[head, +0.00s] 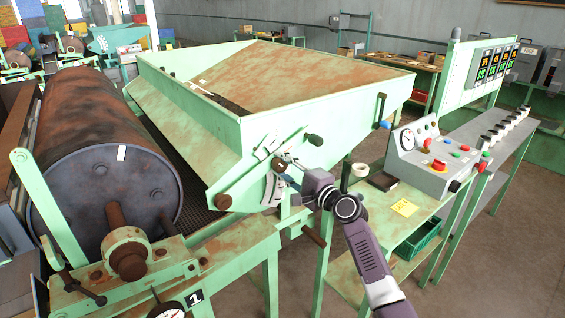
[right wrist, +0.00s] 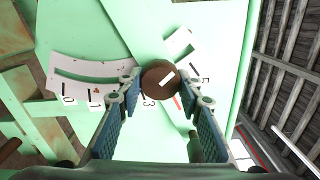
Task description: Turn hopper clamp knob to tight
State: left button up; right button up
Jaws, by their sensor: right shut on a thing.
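In the head view my right gripper (head: 285,172) is against the hopper's near right side, above the white scale (head: 272,190). The knob is mostly hidden there. My left gripper does not show.
A large rusty drum (head: 100,150) lies to the left of the hopper. A control box (head: 435,160) with a gauge and coloured buttons stands on a green bench at right.

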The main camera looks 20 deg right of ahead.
jog(key=shift+f+m, duration=0.1)
jog(key=shift+m, duration=0.5)
jog(key=o, duration=1.2)
jog(key=shift+c, duration=0.2)
jog(key=v, duration=1.2)
